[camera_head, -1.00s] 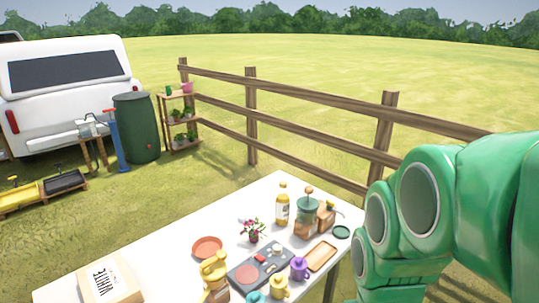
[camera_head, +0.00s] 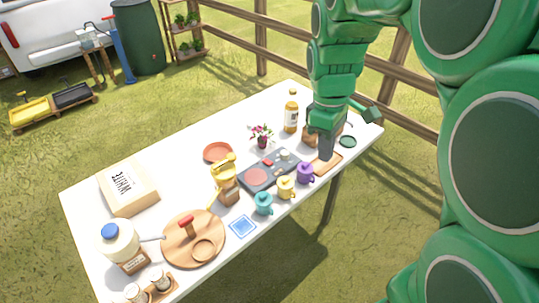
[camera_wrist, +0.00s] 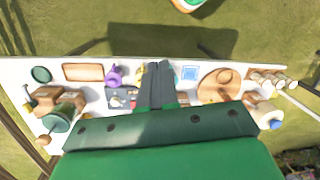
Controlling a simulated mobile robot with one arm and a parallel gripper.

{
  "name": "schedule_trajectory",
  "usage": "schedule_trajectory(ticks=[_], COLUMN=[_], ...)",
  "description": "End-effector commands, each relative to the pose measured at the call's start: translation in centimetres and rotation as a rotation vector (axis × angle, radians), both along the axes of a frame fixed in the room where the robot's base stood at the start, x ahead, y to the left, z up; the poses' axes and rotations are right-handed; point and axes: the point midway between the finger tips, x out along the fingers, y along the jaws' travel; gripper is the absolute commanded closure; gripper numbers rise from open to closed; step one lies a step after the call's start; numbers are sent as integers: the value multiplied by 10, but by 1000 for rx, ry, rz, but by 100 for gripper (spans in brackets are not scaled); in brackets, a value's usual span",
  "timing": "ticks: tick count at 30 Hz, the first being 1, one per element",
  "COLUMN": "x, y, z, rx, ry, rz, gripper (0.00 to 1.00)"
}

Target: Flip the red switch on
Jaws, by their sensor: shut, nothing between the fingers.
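A dark grey panel (camera_head: 246,184) lies on the white table, with a round reddish disc (camera_head: 256,177), a small red piece (camera_head: 268,163) that looks like the red switch, and a pale knob (camera_head: 284,155). Its on or off state is too small to tell. The panel shows partly in the wrist view (camera_wrist: 117,103), left of my fingers, which hide some of it. My gripper (camera_head: 326,158) is shut and empty, pointing down above the table's right part, right of the panel. In the wrist view, its fingers (camera_wrist: 155,66) lie together over the table's middle.
Teal (camera_head: 264,204), yellow (camera_head: 286,187) and purple (camera_head: 305,172) pots line the panel's front. A flower pot (camera_head: 262,137) and bottle (camera_head: 291,112) stand behind. A yellow dispenser (camera_head: 222,172) is left of it. A wooden tray (camera_head: 326,163) lies under my gripper.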

Motion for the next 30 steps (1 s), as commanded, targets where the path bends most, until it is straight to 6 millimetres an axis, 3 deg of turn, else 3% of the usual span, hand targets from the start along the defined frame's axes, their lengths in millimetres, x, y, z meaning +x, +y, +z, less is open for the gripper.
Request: schedule_trajectory(ticks=[14,30], x=[100,196], y=[44,104], z=[-26,-79], rx=[42,87], ry=[20,51], rz=[449,958], gripper=[100,100])
